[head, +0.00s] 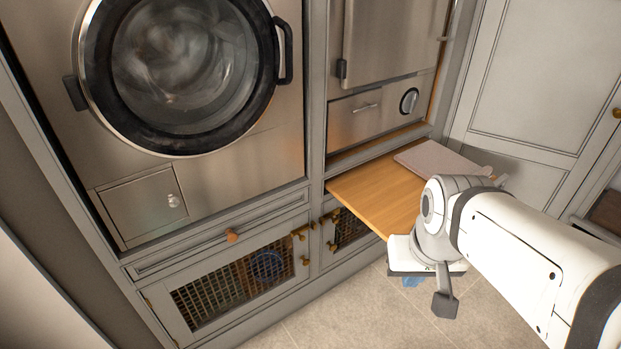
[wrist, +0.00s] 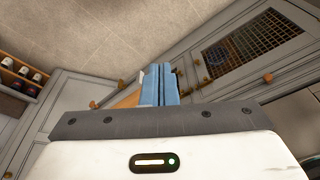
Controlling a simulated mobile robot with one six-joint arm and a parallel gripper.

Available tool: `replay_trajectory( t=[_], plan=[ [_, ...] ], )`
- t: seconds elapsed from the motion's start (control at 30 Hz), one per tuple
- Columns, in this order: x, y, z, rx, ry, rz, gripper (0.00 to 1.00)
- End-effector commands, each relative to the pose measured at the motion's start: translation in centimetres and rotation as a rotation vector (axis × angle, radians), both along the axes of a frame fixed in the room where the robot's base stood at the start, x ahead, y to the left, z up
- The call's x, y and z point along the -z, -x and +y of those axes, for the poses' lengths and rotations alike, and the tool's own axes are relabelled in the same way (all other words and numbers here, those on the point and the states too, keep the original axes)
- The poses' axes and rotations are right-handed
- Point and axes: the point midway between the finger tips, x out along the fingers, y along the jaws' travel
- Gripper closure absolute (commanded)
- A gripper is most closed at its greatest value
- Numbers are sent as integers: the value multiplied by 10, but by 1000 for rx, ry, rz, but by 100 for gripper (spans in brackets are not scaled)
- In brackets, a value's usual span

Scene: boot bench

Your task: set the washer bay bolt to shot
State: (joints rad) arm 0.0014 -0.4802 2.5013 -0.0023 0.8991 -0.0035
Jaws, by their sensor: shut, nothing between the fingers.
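Below the washer (head: 185,60) is a mesh-front cabinet door (head: 190,326). Small brass fittings sit at its right edge: an upper one (head: 300,232) spanning toward the frame post, and a lower one (head: 305,261). The upper one looks like the bolt, but it is too small to tell its position. My gripper's blue fingertips (head: 412,281) show just below my wrist, right of these fittings and apart from them. In the wrist view my gripper (wrist: 161,84) is shut and empty, with the mesh door (wrist: 252,45) and brass fittings (wrist: 206,80) beyond it, to the right.
A pulled-out wooden board (head: 375,190) juts out left of my arm, with a flat pinkish slab (head: 425,160) on it. A second mesh door (head: 350,229) with brass fittings lies below the board. A round wooden knob (head: 232,236) is on the drawer. Floor (head: 330,310) in front is clear.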

Motion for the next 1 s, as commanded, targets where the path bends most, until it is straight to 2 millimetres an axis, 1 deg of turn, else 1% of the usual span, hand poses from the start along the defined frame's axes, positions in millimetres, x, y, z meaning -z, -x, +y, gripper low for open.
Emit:
replay_trajectory(
  t=[0.07,0.17,0.27,0.37,0.4,0.47,0.6,0.67,0.7,0.77,0.8,0.87,0.9,0.97,1.0],
  plan=[
    [1,-1,0,-1,0,0,100],
    [6,-8,1,-11,6,-2,100],
    [16,-26,4,-34,20,-7,100],
    [32,-55,11,-74,43,-19,100],
    [39,-69,15,-94,55,-25,100],
    [51,-91,22,-124,71,-33,100],
    [78,-142,42,-193,110,-58,100],
    [91,-164,53,-222,126,-70,100],
    [101,-178,60,-241,135,-77,100],
    [116,-199,73,-273,150,-90,100],
    [127,-213,82,-292,160,-99,100],
    [144,-233,96,-323,174,-111,100],
    [155,-246,106,-342,183,-120,100],
    [174,-265,123,-373,197,-133,100],
    [187,-277,134,-393,206,-141,100]
  ],
)
